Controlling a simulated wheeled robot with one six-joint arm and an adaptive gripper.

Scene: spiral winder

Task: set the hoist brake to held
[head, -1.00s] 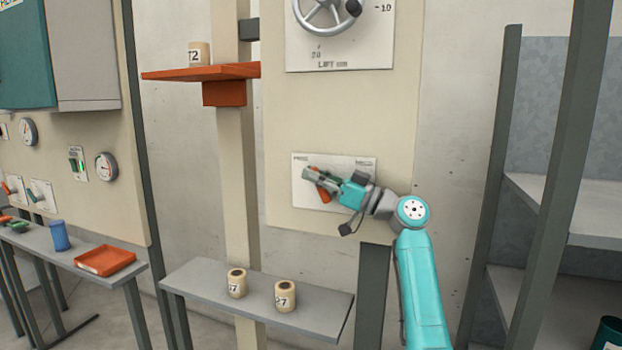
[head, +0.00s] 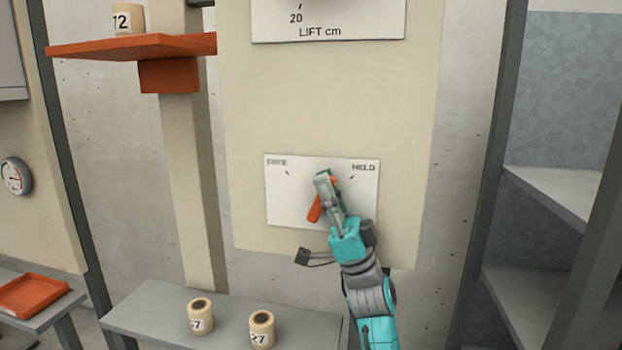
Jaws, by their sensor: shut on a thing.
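The hoist brake is a white plate (head: 288,205) on the beige panel, with HELD at its upper right and a label too blurred to read at its upper left. Its orange lever (head: 314,209) shows partly on both sides of my fingers. It slants from lower left to upper right, its upper part leaning toward the HELD side. My gripper (head: 323,182) is shut on the orange lever, reaching in from below. The fingers hide the middle of the lever, so I cannot tell whether it lines up with the HELD tick.
Above is the LIFT cm plate (head: 330,22). An orange shelf (head: 130,47) with a labelled spool (head: 128,19) is at upper left. A grey bench (head: 150,310) below carries two labelled spools (head: 201,316) (head: 262,328). Grey shelving (head: 550,195) stands at the right.

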